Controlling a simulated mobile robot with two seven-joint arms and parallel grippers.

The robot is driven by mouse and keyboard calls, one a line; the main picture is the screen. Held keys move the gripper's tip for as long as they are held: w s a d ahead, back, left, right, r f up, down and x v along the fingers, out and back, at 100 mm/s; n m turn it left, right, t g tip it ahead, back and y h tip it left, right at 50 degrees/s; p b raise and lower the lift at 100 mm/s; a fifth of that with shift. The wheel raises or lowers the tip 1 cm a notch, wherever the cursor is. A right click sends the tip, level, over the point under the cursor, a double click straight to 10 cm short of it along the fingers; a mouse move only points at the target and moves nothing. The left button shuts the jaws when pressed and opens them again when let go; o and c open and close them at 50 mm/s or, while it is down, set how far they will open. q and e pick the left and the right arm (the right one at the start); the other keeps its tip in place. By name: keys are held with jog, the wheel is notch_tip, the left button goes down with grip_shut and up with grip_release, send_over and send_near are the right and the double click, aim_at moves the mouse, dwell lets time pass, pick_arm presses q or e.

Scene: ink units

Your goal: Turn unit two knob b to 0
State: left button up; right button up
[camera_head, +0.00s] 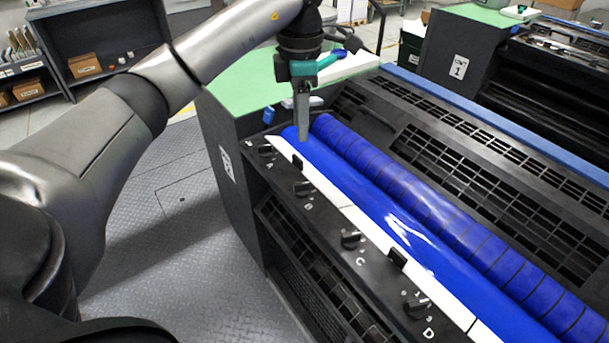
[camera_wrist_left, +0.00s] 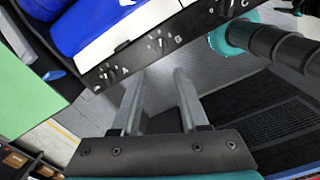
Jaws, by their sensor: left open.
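Unit two (camera_head: 227,165) is the near press, with a row of black knobs along its dark front rail. Knob b (camera_head: 303,188) is the second from the far end, above its white letter; it also shows in the left wrist view (camera_wrist_left: 159,44). Its small scale marks are too fine to read, so I cannot tell its setting. My left gripper (camera_head: 303,134) points down over the far end of the blue rollers, above and apart from the knobs. In the left wrist view its two fingers (camera_wrist_left: 160,74) are spread with nothing between them, just below knob b.
Knob A (camera_head: 265,149), knob C (camera_head: 352,239) and knob D (camera_head: 417,305) share the rail, with upright black tabs between some. Blue rollers (camera_head: 400,215) lie behind a white strip. Unit one (camera_head: 459,68) stands behind. The plated floor at left is clear.

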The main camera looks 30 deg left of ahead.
aim_at(301, 183)
pick_arm(q)
notch_tip(301, 183, down, 15)
jog(key=shift+r, duration=0.1)
dwell(0.3)
grip_shut()
dwell(0.5)
